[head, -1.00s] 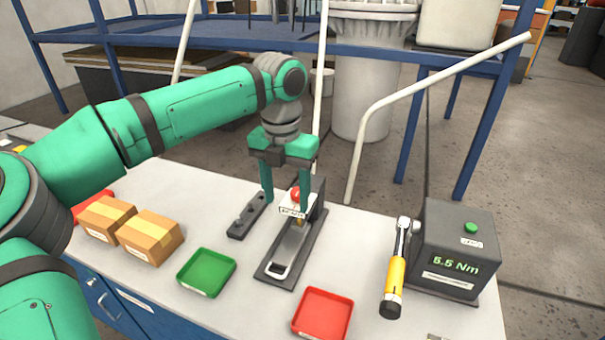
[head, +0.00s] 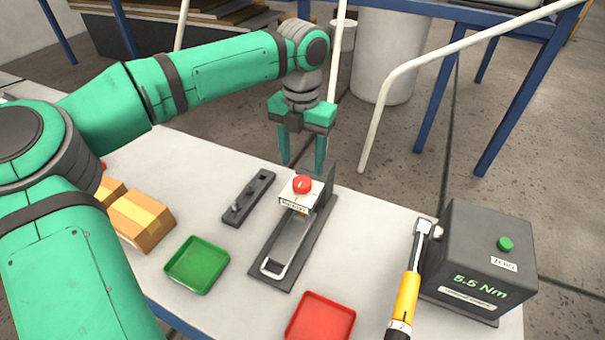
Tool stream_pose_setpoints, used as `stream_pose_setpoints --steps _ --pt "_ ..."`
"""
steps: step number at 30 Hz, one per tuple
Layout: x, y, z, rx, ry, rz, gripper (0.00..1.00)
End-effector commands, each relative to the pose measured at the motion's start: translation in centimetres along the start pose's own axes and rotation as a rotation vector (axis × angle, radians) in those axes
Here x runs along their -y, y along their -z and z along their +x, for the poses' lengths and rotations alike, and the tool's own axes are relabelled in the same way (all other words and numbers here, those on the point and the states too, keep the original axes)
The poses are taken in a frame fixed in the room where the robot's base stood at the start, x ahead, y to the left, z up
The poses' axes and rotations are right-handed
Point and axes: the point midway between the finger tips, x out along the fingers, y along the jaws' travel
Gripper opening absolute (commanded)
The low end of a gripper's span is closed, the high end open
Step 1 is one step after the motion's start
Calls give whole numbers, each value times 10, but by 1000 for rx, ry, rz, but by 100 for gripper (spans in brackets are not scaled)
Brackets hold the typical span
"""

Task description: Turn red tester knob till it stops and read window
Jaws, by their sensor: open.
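The red tester knob (head: 302,184) sits on top of a white block (head: 297,198) with a small label, on a dark tester base (head: 253,277) with a metal loop handle. My gripper (head: 303,164) is open and empty, pointing down, with its fingertips above and behind the knob in the picture. It does not touch the knob as far as I can see. The grey box (head: 470,255) at the right has a lit window (head: 480,285) that reads 5.5 Nm and a green button (head: 505,243) on top.
A yellow-handled torque wrench (head: 407,297) leans by the grey box. White rails (head: 440,70) rise behind the bench.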

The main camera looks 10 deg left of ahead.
Motion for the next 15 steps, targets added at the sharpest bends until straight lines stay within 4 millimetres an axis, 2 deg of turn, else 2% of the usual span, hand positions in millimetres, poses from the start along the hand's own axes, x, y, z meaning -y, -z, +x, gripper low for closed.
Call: stream_pose_setpoints --steps 6,10,15 --pt "1 1 36 -2 2 2 55" --pt "0 0 50 -1 1 0 55" --pt "0 0 58 0 1 0 55"
